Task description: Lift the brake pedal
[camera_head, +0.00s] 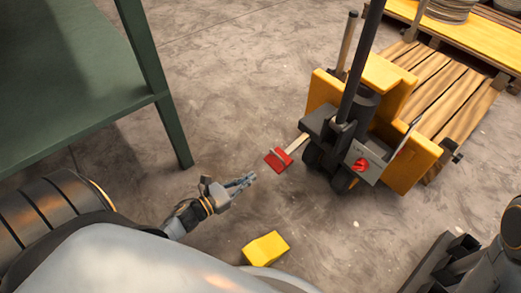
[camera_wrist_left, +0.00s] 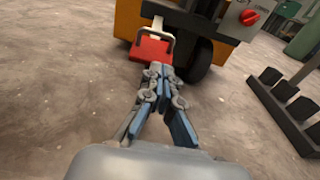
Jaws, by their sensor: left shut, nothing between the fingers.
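The brake pedal is a red plate (camera_head: 278,160) on a pale arm, low at the near left side of the yellow pallet jack (camera_head: 405,165). In the left wrist view the red pedal (camera_wrist_left: 151,48) shows ahead of the fingertips, with a grey metal loop (camera_wrist_left: 157,35) around its top. My left gripper (camera_head: 251,176) is to the left of the pedal and slightly nearer to me in the head view, apart from it. Its fingers are shut and empty, and they also show in the left wrist view (camera_wrist_left: 158,72). My right gripper cannot be made out; part of my right arm is at the right edge.
A green metal table (camera_head: 70,75) stands at the left, its leg coming down near my left arm. A wooden pallet (camera_head: 445,85) is behind the jack. A yellow block-like part (camera_head: 267,248) is near the bottom. Bare concrete floor surrounds the pedal's left side.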

